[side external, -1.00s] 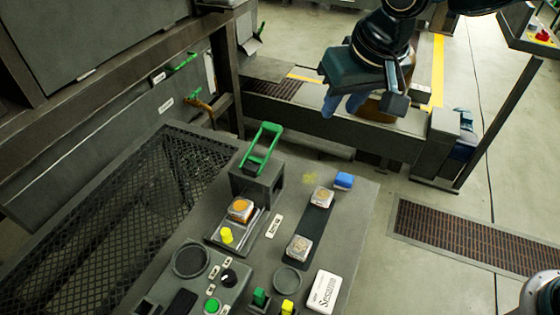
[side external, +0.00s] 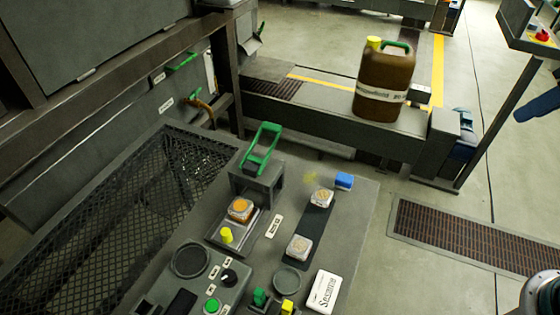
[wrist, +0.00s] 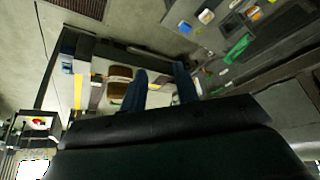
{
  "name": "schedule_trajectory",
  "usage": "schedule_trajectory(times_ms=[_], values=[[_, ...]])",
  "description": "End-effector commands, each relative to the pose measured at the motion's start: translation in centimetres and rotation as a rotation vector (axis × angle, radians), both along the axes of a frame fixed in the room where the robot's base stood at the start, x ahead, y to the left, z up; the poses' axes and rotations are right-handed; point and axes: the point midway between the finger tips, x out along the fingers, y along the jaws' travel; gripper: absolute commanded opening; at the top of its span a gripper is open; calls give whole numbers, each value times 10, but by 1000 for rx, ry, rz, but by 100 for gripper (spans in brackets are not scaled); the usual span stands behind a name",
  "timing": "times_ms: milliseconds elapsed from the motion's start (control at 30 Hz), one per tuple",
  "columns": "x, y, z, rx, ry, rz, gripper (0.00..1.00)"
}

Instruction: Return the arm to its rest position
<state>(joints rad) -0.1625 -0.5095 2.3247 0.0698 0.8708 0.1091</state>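My gripper (wrist: 161,72) shows in the wrist view as two blue fingers set apart, with nothing held between them. In the side external view only a blue finger (side external: 538,107) shows at the right edge; the rest of my gripper is out of frame. It is well right of the work table (side external: 345,215) and high over the floor. No marker of the rest position is visible.
A brown canister (side external: 383,84) with a yellow cap stands on the grey ledge (side external: 300,115). A post (side external: 503,115) and raised panel (side external: 535,25) stand at right.

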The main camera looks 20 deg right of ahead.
Motion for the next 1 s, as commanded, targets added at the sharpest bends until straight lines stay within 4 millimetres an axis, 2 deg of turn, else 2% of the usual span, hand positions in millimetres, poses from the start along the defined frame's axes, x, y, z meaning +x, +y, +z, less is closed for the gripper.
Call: schedule_trajectory(times_ms=[33, 200, 400, 1000], values=[[-12, -7, -2, -2, -9, -6, 30], [-43, -20, -12, -17, -26, -2, 30], [-62, -26, -21, -29, -36, 1, 30], [-65, -26, -23, -31, -36, 3, 30]])
